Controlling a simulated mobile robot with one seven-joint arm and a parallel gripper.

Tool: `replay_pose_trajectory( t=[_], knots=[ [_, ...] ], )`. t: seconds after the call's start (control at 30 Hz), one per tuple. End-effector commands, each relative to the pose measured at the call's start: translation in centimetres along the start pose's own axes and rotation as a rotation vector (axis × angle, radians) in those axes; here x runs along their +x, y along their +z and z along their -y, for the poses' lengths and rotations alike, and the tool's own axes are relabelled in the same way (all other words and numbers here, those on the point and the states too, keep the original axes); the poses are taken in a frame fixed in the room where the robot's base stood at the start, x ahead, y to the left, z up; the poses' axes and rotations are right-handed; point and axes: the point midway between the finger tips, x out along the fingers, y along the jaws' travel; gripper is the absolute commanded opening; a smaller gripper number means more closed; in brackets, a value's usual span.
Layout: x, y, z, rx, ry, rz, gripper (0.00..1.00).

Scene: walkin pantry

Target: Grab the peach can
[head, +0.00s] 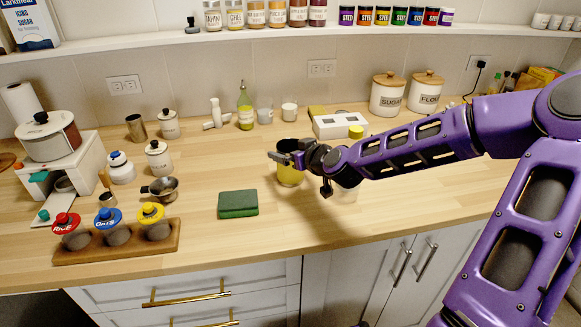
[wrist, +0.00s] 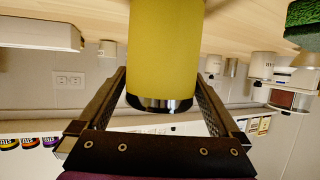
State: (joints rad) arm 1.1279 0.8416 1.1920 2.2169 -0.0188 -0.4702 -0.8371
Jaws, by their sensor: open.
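A yellow can (head: 290,176) with a shiny metal rim stands upright on the wooden counter, partly behind my gripper (head: 281,158). It is likely the peach can, but I can read no label. In the wrist view, which is upside down, the same yellow can (wrist: 166,45) fills the space between the two fingers of my gripper (wrist: 162,78). The fingers are open, one on each side of it. Small gaps show near the metal rim; I cannot tell whether either finger touches the can.
A green sponge-like block (head: 238,204) lies to the left. A white object (head: 346,192) stands under my arm, close to the can. A white box (head: 338,123) and a green bottle (head: 246,108) stand behind. The counter in front of the can is clear.

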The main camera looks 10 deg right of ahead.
Motion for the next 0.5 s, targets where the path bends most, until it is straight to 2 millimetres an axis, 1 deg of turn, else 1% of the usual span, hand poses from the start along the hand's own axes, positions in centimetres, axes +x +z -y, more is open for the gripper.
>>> replay_pose_trajectory(
  t=[0.03,0.1,0.2,0.47,0.5],
  knots=[
    [0.9,0.1,0.2,0.003,-0.003,-0.001,1.00],
    [1.8,0.1,0.1,0.003,-0.002,0.000,1.00],
    [2.6,0.1,0.1,0.001,-0.002,0.000,1.00],
    [2.8,0.0,0.0,0.000,0.000,0.001,1.00],
    [2.8,0.0,0.0,0.000,0.000,0.001,0.93]
  ],
)
